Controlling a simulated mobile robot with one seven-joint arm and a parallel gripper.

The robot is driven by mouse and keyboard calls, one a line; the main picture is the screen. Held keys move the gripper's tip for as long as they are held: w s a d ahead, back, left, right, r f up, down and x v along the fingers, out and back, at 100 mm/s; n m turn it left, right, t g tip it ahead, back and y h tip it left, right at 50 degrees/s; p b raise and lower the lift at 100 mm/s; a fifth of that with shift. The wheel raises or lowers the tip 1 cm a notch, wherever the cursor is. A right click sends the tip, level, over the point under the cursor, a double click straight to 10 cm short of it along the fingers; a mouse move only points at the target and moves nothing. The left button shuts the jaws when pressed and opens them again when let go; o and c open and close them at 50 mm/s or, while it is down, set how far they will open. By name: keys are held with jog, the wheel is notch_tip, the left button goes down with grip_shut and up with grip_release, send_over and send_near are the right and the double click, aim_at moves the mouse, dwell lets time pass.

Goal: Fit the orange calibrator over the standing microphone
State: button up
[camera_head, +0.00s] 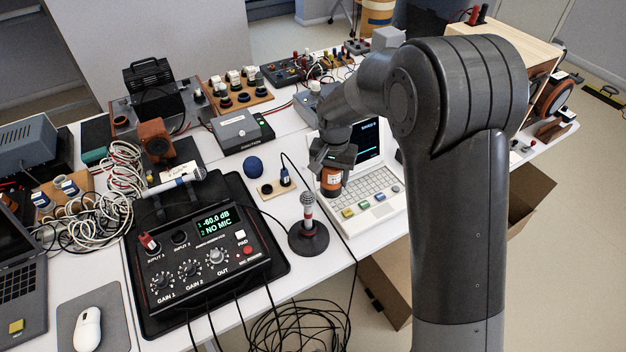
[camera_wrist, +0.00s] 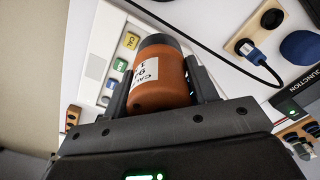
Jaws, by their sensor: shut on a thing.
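The orange calibrator (camera_head: 331,181) is an orange cylinder with a dark end, held upright between the fingers of my gripper (camera_head: 333,160). In the wrist view the calibrator (camera_wrist: 158,78) shows a white label, and my gripper (camera_wrist: 160,95) is shut on its sides. The standing microphone (camera_head: 307,205) has a light round head and points up from a round black base (camera_head: 308,238) on the white table. The calibrator is to the right of and above the microphone, apart from it, over the light keyboard device. The microphone is not clearly visible in the wrist view.
A black preamp box (camera_head: 205,255) reading "NO MIC" stands left of the microphone. A light laptop-like device (camera_head: 365,190) lies to the right. A wooden socket block (camera_head: 277,187) and a blue ball (camera_head: 253,165) sit behind. Black cables (camera_head: 300,325) hang at the table's front edge.

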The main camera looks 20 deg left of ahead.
jog(key=w+d+f, duration=0.2)
jog(key=w+d, duration=0.1)
jog(key=d, duration=0.8)
jog(key=w+d+f, duration=0.1)
jog(key=w+d, duration=0.1)
jog(key=d, duration=0.9)
send_near(308, 193)
jog(key=shift+f, duration=3.2)
jog(key=shift+f, duration=0.5)
jog(key=o, duration=1.3)
jog(key=shift+c, duration=0.2)
notch_tip(308, 193, up, 11)
